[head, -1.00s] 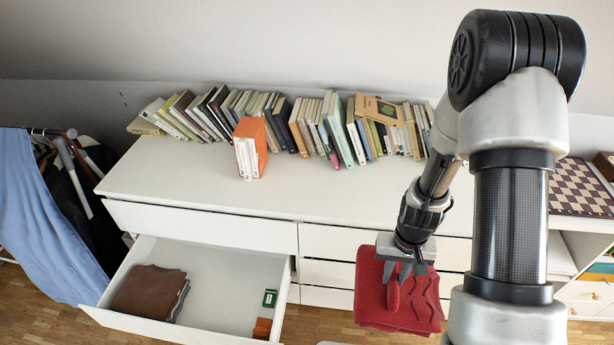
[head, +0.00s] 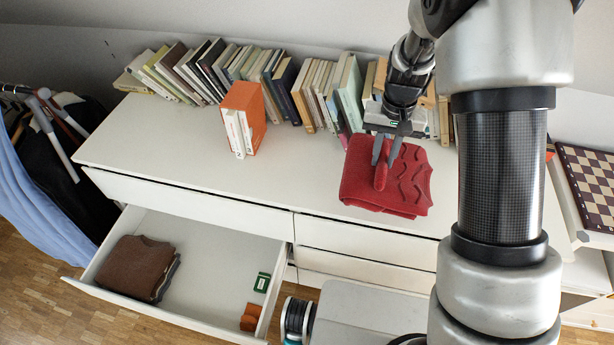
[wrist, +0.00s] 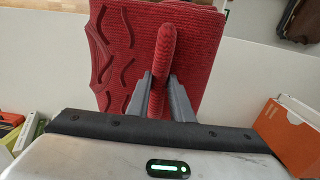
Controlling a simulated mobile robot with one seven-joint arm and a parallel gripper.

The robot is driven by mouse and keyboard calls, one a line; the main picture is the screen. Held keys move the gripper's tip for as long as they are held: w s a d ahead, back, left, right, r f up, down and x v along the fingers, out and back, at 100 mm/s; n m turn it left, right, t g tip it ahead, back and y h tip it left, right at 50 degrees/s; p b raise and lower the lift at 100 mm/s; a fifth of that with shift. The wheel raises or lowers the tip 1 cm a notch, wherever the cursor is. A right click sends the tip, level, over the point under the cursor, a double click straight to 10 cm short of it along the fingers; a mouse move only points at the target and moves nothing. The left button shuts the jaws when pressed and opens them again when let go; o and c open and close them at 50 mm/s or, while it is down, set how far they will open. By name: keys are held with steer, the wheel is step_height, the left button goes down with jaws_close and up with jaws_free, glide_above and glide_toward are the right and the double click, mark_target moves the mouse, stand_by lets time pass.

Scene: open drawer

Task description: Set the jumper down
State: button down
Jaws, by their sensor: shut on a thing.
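The jumper (head: 410,182) is red, knitted and folded flat, with a cable-like pattern. In the head view it is at the right part of the white dresser top (head: 270,190), near the front edge. My gripper (head: 384,162) is shut on a raised fold of the jumper from above. In the wrist view the fold stands between the two grey fingers (wrist: 162,95), and the rest of the jumper (wrist: 118,50) spreads to both sides. I cannot tell whether its underside touches the dresser top.
A row of books (head: 290,90) lines the back of the dresser. An orange and white book box (head: 243,118) stands left of the jumper. The open drawer (head: 215,255) below holds a brown folded garment (head: 135,266) and small boxes. A chessboard (head: 590,185) is at the right.

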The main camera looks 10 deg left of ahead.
steer(key=shift+w+a+r, duration=0.2)
steer(key=shift+a+r, duration=0.15)
step_height(320, 180, down, 10)
steer(key=shift+r, duration=0.1)
steer(key=shift+f, duration=0.25)
steer(key=c, duration=1.6)
jaws_free()
steer(key=shift+s, duration=0.1)
steer(key=shift+o, duration=0.2)
steer(key=shift+r, duration=0.1)
